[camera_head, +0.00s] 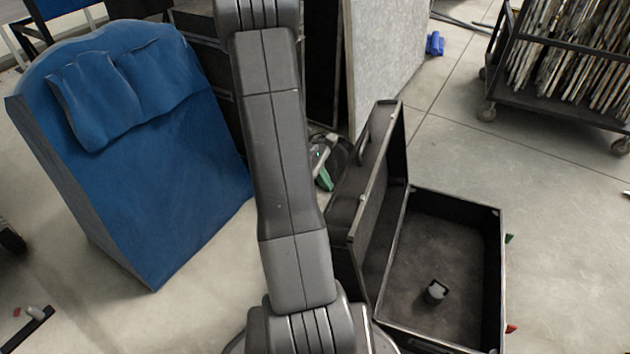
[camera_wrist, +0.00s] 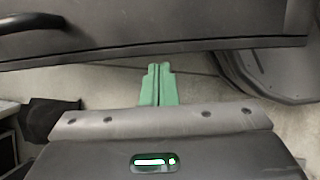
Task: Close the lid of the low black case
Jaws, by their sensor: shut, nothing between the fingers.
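The low black case (camera_head: 503,265) stands on the floor at the lower right with its lid open. The lid (camera_head: 345,205) stands steeply up along the case's left side, its hollow inside facing right. A dark handle shows on the lid. My gripper (camera_head: 325,182) is left of the lid, on its outer side, partly hidden behind my arm. Its green fingers (camera_wrist: 158,84) are together and empty in the wrist view. A dark panel (camera_wrist: 170,22) with a handle at its left, seemingly the lid, crosses the top of that view, just beyond the fingertips. I cannot tell whether they touch.
A small dark and grey object (camera_head: 436,291) lies inside the case. A blue padded block (camera_head: 160,190) stands at the left. A pale panel (camera_head: 385,60) stands behind the lid. A wheeled rack (camera_head: 560,100) is at the upper right. Floor between rack and case is clear.

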